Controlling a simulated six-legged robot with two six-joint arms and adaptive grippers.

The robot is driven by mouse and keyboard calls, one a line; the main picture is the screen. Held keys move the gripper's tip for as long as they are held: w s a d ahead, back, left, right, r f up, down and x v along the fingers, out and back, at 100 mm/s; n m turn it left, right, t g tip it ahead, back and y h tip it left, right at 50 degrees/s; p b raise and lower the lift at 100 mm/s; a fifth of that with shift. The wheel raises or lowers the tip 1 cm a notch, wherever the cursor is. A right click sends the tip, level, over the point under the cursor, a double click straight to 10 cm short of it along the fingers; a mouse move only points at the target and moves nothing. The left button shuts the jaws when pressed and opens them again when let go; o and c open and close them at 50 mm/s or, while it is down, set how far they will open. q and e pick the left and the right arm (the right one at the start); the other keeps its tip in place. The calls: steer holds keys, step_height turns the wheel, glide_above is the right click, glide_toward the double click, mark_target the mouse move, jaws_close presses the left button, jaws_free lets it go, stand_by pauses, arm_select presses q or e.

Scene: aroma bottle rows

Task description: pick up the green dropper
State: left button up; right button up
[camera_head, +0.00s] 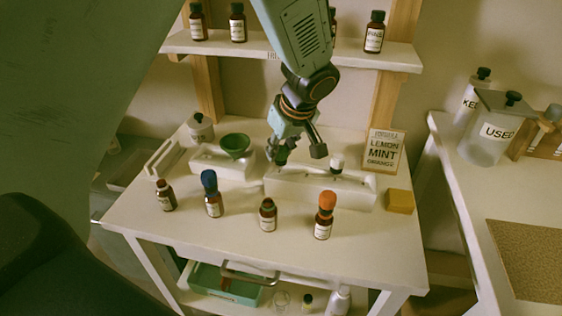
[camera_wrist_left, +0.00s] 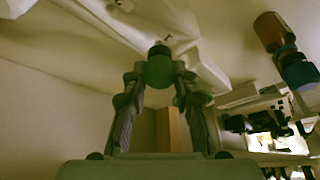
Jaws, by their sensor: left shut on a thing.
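My left gripper (camera_head: 298,152) reaches down over the white rack (camera_head: 340,194) on the table. In the left wrist view its two fingers (camera_wrist_left: 160,78) are closed on the round green bulb of the green dropper (camera_wrist_left: 160,71). A dark tip shows just past the bulb, and the dropper's lower part is hidden. In the head view the fingers mostly hide the dropper, at the left part of the rack. I cannot tell whether it still rests in the rack. My right gripper is not in view.
A green bowl (camera_head: 235,144), a recipe sign (camera_head: 384,153) and a yellow block (camera_head: 400,201) are nearby.

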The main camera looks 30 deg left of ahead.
arm_select(q)
steer(key=shift+w+r, duration=0.1)
steer(key=shift+r, duration=0.05)
step_height(320, 180, up, 9)
steer(key=shift+f+p, duration=0.2)
steer(key=shift+p, duration=0.75)
steer(key=shift+r, duration=0.5)
